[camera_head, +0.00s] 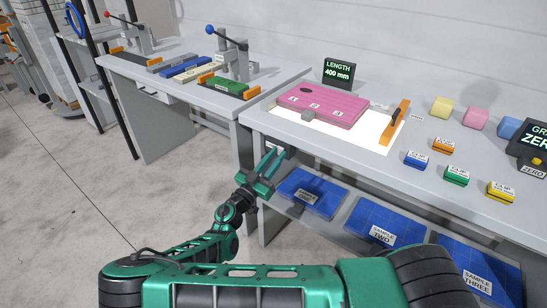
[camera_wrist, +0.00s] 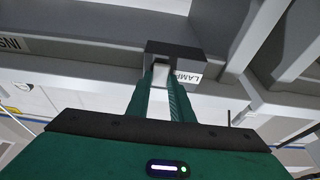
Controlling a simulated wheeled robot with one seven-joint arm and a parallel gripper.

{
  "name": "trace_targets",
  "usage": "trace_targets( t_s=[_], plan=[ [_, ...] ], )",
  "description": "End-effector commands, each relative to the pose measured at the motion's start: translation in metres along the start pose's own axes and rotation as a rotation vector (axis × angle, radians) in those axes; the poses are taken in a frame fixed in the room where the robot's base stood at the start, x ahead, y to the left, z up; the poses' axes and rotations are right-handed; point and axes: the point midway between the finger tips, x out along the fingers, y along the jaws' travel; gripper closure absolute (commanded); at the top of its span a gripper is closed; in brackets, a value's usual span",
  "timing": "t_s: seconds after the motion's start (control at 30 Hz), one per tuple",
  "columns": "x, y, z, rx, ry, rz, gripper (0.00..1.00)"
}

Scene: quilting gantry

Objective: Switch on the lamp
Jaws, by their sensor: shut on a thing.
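The lamp switch is a dark box (camera_wrist: 180,50) with a white label reading LAMP and a small pale lever (camera_wrist: 161,68), mounted under the table's front edge. My gripper (camera_wrist: 160,82) reaches up to it, its green fingers closed around the pale lever. In the head view my gripper (camera_head: 268,163) is at the left front corner of the right-hand table, and the switch is mostly hidden there.
The right-hand table (camera_head: 330,150) carries a length display (camera_head: 339,73), an orange bar (camera_head: 395,123), and several coloured clips and soft blocks. A shelf below holds blue sample packs (camera_head: 310,190). Another bench (camera_head: 150,75) with clamps stands at the left.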

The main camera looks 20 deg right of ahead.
Motion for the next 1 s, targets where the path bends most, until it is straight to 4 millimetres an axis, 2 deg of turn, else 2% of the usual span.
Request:
trace_targets(
  t_s=[0.27, 0.63, 0.67, 0.7, 0.73, 1.0],
  plan=[
    [-0.0008, -0.0006, 0.0033, 0.001, 0.122, -0.002, 1.0],
    [-0.0013, -0.0001, 0.0029, 0.002, 0.134, -0.001, 1.0],
    [-0.0013, -0.0001, 0.003, 0.002, 0.134, -0.001, 0.75],
    [-0.0014, -0.0001, 0.003, 0.002, 0.133, -0.001, 0.65],
    [-0.0014, -0.0001, 0.0031, 0.002, 0.133, -0.001, 0.61],
    [-0.0014, -0.0001, 0.0038, 0.002, 0.131, -0.001, 0.61]
  ],
)
